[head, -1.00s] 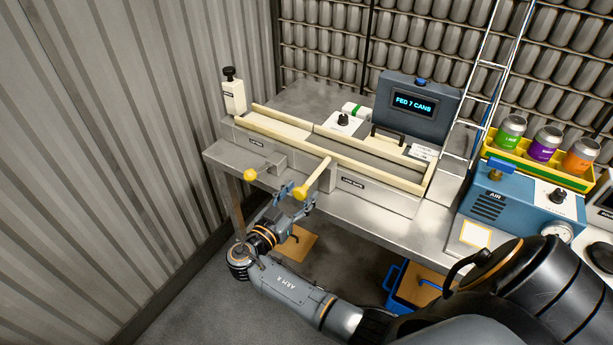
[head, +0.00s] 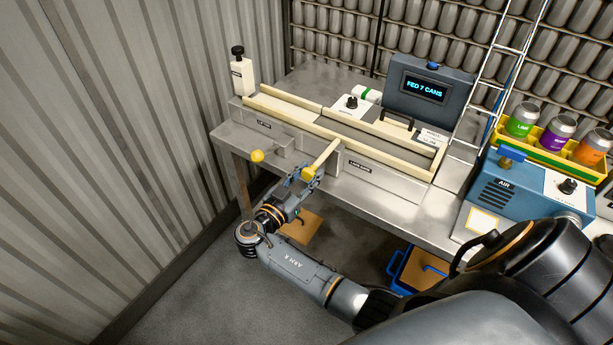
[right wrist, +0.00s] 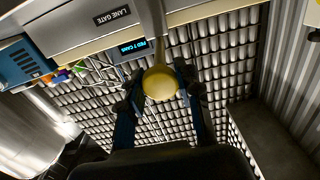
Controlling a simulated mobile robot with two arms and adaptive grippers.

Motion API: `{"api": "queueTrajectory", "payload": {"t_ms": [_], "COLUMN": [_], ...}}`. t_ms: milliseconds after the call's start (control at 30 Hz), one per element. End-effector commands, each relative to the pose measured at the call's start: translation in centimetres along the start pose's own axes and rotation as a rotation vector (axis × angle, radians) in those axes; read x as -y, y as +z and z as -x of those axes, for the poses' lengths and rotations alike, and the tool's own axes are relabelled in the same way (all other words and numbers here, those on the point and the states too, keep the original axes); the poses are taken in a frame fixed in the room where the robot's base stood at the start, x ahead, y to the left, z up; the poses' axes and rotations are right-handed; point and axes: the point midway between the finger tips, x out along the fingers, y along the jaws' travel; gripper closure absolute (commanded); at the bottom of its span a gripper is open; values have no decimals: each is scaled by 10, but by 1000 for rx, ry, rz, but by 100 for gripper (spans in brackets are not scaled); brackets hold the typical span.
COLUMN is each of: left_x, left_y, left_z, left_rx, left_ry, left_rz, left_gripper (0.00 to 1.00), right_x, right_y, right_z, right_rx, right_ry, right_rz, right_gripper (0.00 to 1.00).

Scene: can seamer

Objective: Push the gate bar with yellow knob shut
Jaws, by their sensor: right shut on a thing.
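The gate bar (head: 326,154) is a cream bar sticking out toward me from the front of the lane, beside the "LANE GATE" label. Its yellow knob (head: 309,174) is at the near end, and the bar stands out at an angle to the lane. My right gripper (head: 305,176) is shut on this knob, with one finger on each side. In the right wrist view the knob (right wrist: 160,84) sits between the two fingertips, and the grey bar underside (right wrist: 152,30) runs up from it. My left gripper is not in view.
A second yellow knob (head: 257,156) sits left of the gate bar on the machine front. A display box (head: 425,90) reads "FED 7 CANS". A blue air unit (head: 530,190) and a yellow can tray (head: 510,148) stand at right. A corrugated wall (head: 110,150) is at left.

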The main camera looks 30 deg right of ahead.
Motion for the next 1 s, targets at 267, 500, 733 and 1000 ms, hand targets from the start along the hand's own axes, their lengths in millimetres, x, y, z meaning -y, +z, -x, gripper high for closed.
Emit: {"api": "queueTrajectory", "payload": {"t_ms": [267, 500, 733, 1000], "left_x": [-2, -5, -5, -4], "left_y": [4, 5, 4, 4], "left_z": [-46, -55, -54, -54], "left_rx": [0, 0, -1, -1], "left_ry": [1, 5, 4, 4], "left_rz": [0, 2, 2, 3], "left_gripper": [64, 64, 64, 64], "right_x": [0, 0, 0, 0], "right_y": [5, 0, -2, -2], "right_z": [-48, -65, -65, -64], "right_rx": [-5, -4, -4, -3], "right_ry": [4, 1, 1, 1], "right_rz": [-6, -3, -2, -2], "right_gripper": [100, 100, 100, 42]}}
